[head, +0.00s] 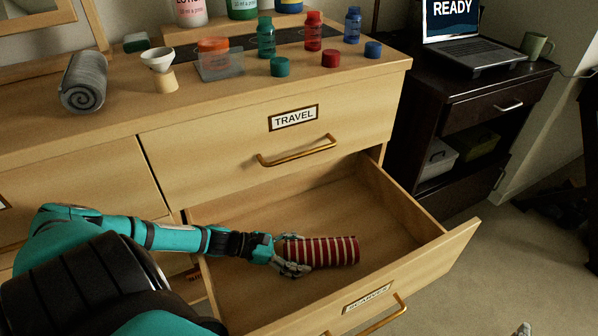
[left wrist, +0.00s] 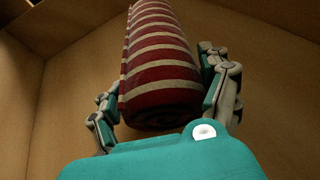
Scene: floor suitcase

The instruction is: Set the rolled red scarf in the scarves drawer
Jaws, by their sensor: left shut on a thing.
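The rolled red scarf (head: 335,251), with pale stripes, lies lengthwise in the grip of my left gripper (head: 292,256). It is inside the open scarves drawer (head: 362,202), low over the drawer's bottom; I cannot tell whether it touches it. In the left wrist view the scarf (left wrist: 160,62) runs away from the palm, with the fingers of my left gripper (left wrist: 165,105) on both sides of it. The drawer's bare wooden inside (left wrist: 268,90) surrounds it. The drawer's front carries a label (head: 367,297) reading SCARVES, partly hard to read.
The closed TRAVEL drawer (head: 290,140) sits just above, its brass handle (head: 297,151) sticking out. A rolled grey towel (head: 84,80), a funnel and several bottles stand on the dresser top. A dark cabinet (head: 465,130) with a laptop stands at right. The drawer is otherwise empty.

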